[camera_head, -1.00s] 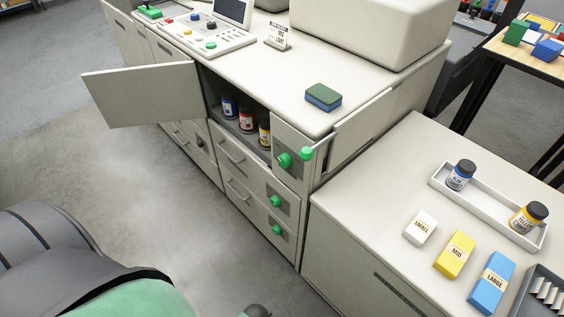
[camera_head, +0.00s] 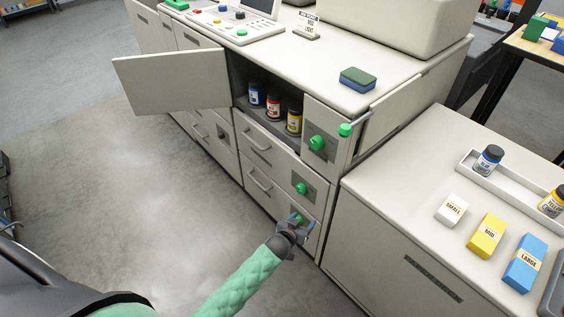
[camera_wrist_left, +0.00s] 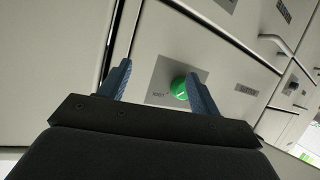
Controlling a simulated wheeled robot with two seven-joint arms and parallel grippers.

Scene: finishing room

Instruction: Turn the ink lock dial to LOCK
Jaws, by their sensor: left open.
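Three green dials are set one above another on the cabinet front: a top dial (camera_head: 317,143), a middle dial (camera_head: 301,188) and a bottom dial (camera_head: 299,219). Their head-view labels are too small to read, so I cannot tell by label which is the ink lock. My left gripper (camera_head: 297,222) is open at the bottom dial, partly covering it. In the left wrist view, a round green dial (camera_wrist_left: 180,88) with a white mark sits on a grey plate between the spread blue fingers (camera_wrist_left: 158,70), closer to the right one. Contact is unclear. My right gripper is out of view.
A cabinet door (camera_head: 172,80) stands open, with ink bottles (camera_head: 273,106) inside. A green-knobbed lever (camera_head: 345,130) projects beside the top dial. A side counter (camera_head: 400,190) holds a bottle tray and labelled blocks.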

